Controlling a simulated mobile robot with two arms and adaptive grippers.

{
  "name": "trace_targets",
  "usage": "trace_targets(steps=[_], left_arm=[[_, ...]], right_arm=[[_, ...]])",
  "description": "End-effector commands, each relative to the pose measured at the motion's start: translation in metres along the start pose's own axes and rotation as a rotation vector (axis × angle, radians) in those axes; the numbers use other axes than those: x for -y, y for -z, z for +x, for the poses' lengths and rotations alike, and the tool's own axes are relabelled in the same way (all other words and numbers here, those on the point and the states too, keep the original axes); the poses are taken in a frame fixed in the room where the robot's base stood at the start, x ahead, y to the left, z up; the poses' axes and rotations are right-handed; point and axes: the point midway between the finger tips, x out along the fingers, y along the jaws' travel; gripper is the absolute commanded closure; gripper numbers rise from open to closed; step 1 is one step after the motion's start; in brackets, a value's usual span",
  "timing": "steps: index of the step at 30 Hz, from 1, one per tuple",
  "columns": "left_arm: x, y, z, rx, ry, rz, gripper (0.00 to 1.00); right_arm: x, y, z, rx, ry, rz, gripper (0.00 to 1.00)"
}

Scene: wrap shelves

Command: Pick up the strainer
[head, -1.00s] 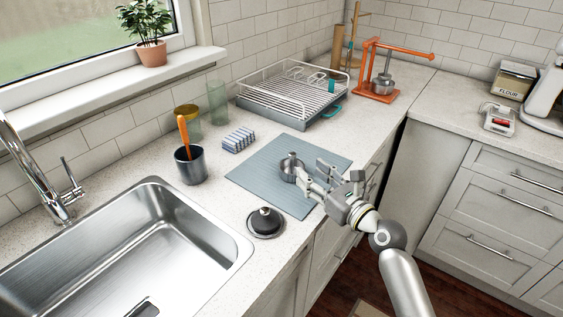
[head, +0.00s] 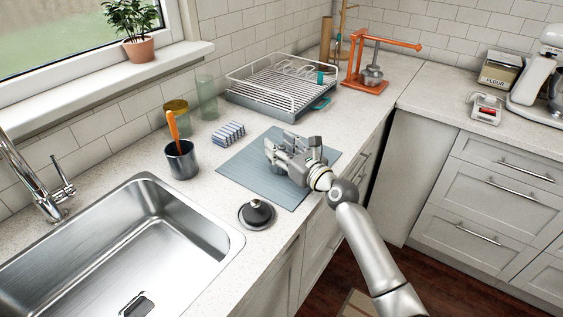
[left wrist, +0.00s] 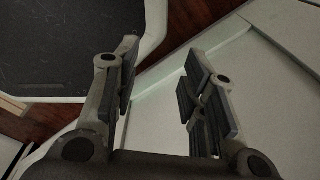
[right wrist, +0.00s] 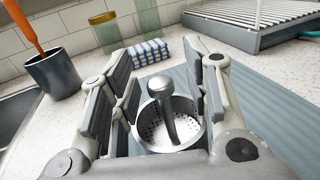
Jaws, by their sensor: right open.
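The strainer (right wrist: 182,137) is a round metal cup with small holes and a grey knobbed stem standing up in its middle. It sits on the blue-grey mat (head: 240,170). In the head view my right gripper hides most of it. My right gripper (head: 278,152) is open, low over the mat. In the right wrist view its fingers (right wrist: 160,85) stand on both sides of the strainer; whether they touch it I cannot tell. My left gripper (left wrist: 160,88) is open and empty in the left wrist view, away from the counter top.
A dark round stopper (head: 257,213) lies beside the mat's near edge, by the sink (head: 170,215).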

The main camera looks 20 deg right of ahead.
Motion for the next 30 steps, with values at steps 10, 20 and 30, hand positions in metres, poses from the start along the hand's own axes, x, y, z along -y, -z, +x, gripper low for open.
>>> trace_targets(steps=[10, 20, 30], left_arm=[[0.000, 0.000, 0.000, -0.001, 0.000, 0.000, 0.61], [0.000, 0.000, 0.000, -0.001, 0.000, -0.001, 0.61], [0.000, 0.000, -0.003, -0.001, 0.000, -0.001, 0.61]], right_arm=[[0.000, 0.000, 0.000, 0.000, 0.000, 0.000, 0.74], [0.000, 0.000, 0.000, 0.001, 0.000, 0.000, 1.00], [0.000, -0.011, 0.000, 0.003, 0.000, 0.001, 1.00]])
